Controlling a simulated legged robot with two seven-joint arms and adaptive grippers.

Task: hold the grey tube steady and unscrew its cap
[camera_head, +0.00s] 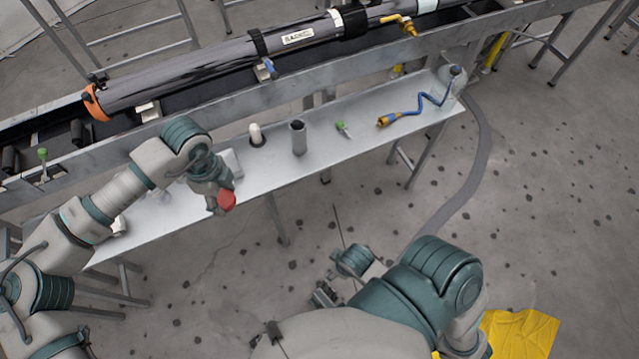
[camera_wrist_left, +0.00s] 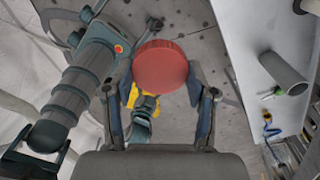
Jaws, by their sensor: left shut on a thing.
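The grey tube (camera_head: 298,138) stands upright on the metal bench, with a dark upper end and no cap on it. It also shows in the left wrist view (camera_wrist_left: 284,72) at the right. My left gripper (camera_head: 222,203) is shut on a round red cap (camera_head: 227,201), held off the bench's front edge, left of the tube and apart from it. The left wrist view shows the cap (camera_wrist_left: 160,67) between both fingers. My right gripper (camera_head: 325,294) is low in the head view, in front of the bench, away from the tube; its fingers are too small to judge.
The bench (camera_head: 270,172) also carries a white rounded piece (camera_head: 255,134), a small green-topped item (camera_head: 343,129), a blue cable with a yellow end (camera_head: 390,119) and a clear bottle (camera_head: 447,85). A long dark cylinder (camera_head: 200,65) lies behind. A yellow cloth (camera_head: 520,335) is lower right.

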